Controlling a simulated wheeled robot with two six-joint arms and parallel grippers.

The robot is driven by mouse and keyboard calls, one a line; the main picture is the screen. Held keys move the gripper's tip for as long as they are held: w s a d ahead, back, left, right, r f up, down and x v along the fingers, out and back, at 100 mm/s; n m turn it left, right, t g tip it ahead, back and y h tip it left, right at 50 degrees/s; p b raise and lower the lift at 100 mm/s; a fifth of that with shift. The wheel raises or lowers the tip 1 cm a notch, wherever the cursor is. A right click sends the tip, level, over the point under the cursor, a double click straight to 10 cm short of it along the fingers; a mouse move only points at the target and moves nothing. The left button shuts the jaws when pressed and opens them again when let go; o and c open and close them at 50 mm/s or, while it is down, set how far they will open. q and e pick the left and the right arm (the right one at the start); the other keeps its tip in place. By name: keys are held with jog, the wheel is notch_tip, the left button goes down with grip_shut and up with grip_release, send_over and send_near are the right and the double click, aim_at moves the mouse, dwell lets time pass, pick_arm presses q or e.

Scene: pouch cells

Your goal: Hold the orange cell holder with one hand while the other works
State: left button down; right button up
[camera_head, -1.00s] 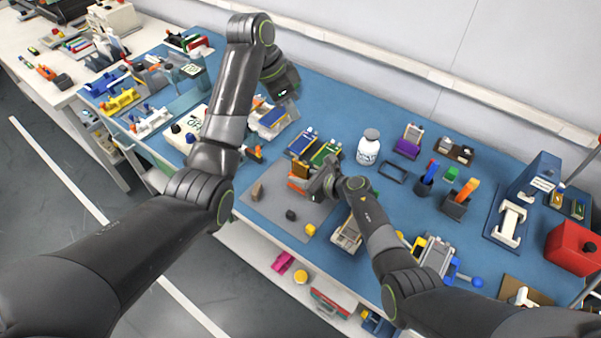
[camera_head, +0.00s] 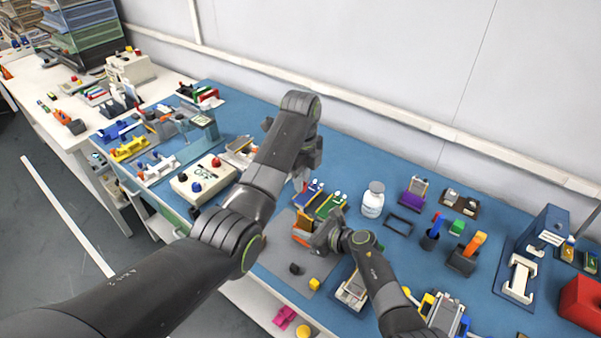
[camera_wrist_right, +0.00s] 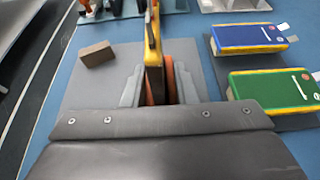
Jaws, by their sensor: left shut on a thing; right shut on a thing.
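The orange cell holder (camera_head: 301,238) is on the grey mat (camera_head: 277,262) at the middle front of the blue bench. My right gripper (camera_head: 322,238) is shut on it. In the right wrist view the orange holder (camera_wrist_right: 149,97) is between the fingers, with a thin yellow-edged upright piece (camera_wrist_right: 153,45) in it. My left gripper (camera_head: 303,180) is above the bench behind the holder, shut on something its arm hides. A blue cell (camera_wrist_right: 248,36) and a green cell (camera_wrist_right: 273,88) lie beside the mat.
A white bottle (camera_head: 373,200) and a black frame (camera_head: 399,224) stand to the right. A white box with knobs (camera_head: 203,180) is to the left.

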pick_arm(q)
jog(key=shift+f, duration=0.1)
dwell(0.4)
jog(key=shift+f, duration=2.9)
jog(key=shift+f, duration=1.4)
jog(key=c, duration=1.4)
grip_release()
jog(key=shift+o, duration=0.2)
jog(key=shift+r, duration=0.1)
notch_tip(320, 180, up, 12)
jog(key=shift+f, duration=0.1)
